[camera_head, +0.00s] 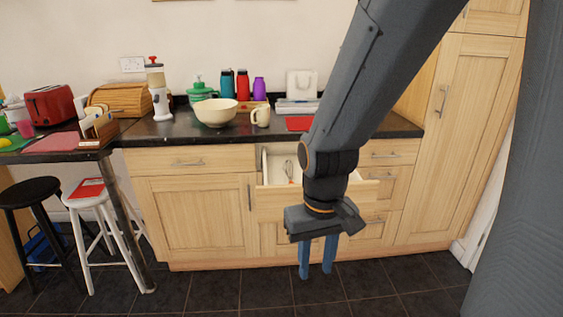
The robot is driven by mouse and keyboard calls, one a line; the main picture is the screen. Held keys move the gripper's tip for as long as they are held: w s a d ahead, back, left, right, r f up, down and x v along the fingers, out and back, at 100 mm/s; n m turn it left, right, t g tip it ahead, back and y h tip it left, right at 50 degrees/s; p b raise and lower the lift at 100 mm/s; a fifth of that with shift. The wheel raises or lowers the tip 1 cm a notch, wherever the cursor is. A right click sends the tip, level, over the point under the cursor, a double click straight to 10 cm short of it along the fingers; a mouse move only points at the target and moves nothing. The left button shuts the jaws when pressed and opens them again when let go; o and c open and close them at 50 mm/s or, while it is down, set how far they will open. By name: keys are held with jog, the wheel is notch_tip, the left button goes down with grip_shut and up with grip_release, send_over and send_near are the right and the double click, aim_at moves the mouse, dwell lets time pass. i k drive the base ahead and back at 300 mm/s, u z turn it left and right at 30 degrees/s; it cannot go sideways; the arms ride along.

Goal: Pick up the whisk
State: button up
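A whisk (288,170) lies inside the pulled-out drawer (275,203) under the counter. It looks small, thin and grey, and its full outline is hard to make out. My gripper (316,272) points downward in front of the cabinets, lower than the drawer's front in the picture. Its two blue fingers are apart with nothing between them. My arm hides the right part of the drawer.
The dark counter (180,128) holds a cream bowl (216,112), a mug (261,116), bottles and a red board (299,124). Two stools, one black (32,192) and one white (88,199), stand at left. The dark tiled floor (210,290) is clear in front of the cabinets.

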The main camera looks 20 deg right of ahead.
aim_at(291, 182)
jog(key=i, duration=0.85)
jog(key=z, duration=1.8)
jog(key=i, duration=0.75)
jog(key=u, duration=1)
